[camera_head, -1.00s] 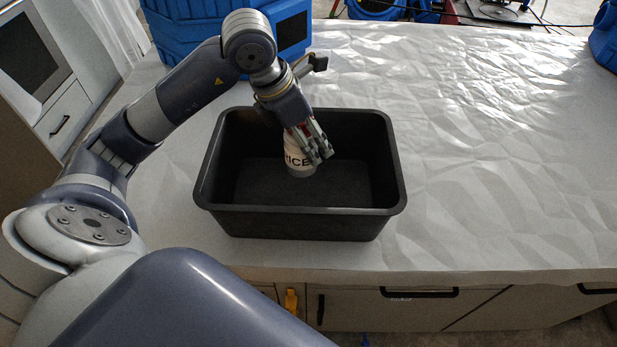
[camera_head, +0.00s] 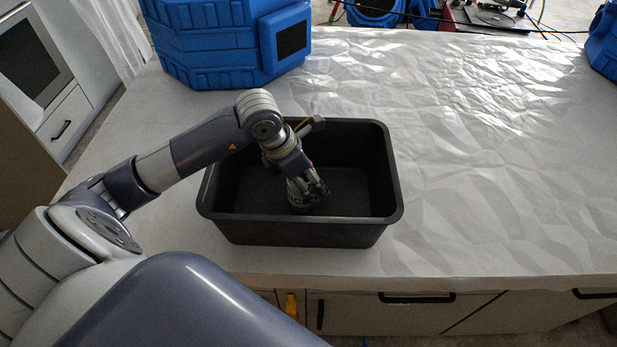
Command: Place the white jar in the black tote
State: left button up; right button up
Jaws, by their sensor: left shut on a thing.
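The black tote (camera_head: 300,233) stands on the covered table and is open at the top. My left gripper (camera_head: 316,192) reaches down inside it, near the middle. It is shut on the white jar (camera_head: 299,203), which is low in the tote, in shadow and partly hidden by the fingers. I cannot tell whether the jar touches the tote floor. My right gripper is not in view.
A large blue container (camera_head: 215,45) stands at the back left of the table, and another blue thing (camera_head: 604,45) is at the right edge. The white-covered table (camera_head: 490,170) right of the tote is clear. Cabinet drawers lie below its front edge.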

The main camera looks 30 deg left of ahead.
pick_arm(q)
jog(key=shift+f, duration=0.1)
jog(key=o, duration=1.5)
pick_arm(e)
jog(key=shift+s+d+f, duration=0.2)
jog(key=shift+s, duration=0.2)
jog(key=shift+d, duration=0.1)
pick_arm(q)
jog(key=shift+r, duration=0.25)
jog(key=b+v, duration=0.2)
jog(key=v, duration=0.9)
jog(key=shift+s+r, duration=0.1)
jog(key=shift+r, duration=0.1)
jog(key=shift+s+r, duration=0.1)
jog(key=shift+r, duration=0.1)
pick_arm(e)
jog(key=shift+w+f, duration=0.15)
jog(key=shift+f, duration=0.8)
